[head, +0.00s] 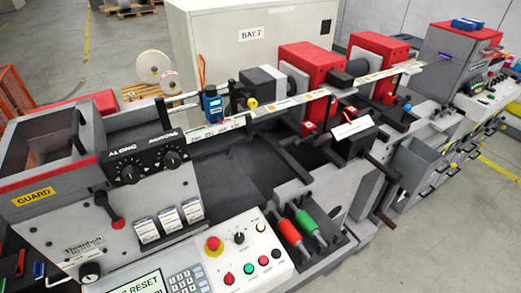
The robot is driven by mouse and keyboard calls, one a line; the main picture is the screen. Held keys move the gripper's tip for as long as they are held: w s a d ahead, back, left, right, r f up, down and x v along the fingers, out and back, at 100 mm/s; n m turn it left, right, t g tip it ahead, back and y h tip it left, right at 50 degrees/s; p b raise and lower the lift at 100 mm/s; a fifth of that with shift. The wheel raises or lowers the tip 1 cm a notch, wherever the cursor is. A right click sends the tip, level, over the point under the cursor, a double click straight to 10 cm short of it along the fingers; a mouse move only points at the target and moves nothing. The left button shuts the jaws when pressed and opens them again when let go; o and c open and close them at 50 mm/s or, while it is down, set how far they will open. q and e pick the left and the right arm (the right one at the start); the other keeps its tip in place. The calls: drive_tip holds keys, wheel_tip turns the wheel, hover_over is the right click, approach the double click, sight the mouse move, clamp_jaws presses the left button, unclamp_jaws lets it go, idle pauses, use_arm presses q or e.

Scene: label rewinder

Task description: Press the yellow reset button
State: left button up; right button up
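A control panel (285,273) at the bottom middle carries several small buttons and a selector knob (239,238). A red mushroom button (213,244) sits on a yellow base at its upper left. A small pale button (260,227) is at the panel's upper edge; I cannot tell if it is yellow. A green button (249,268) and red buttons (263,258) are lower down. A round yellow knob (252,103) stands on the machine near the blue device. A screen (138,289) at the bottom edge shows the word RESET, partly cut off. Neither gripper is in view.
Red and green handled tools (300,228) lie in a dark tray right of the panel. A keypad (187,280) is beside the screen. Black bars and a crank (385,215) stick out at the right.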

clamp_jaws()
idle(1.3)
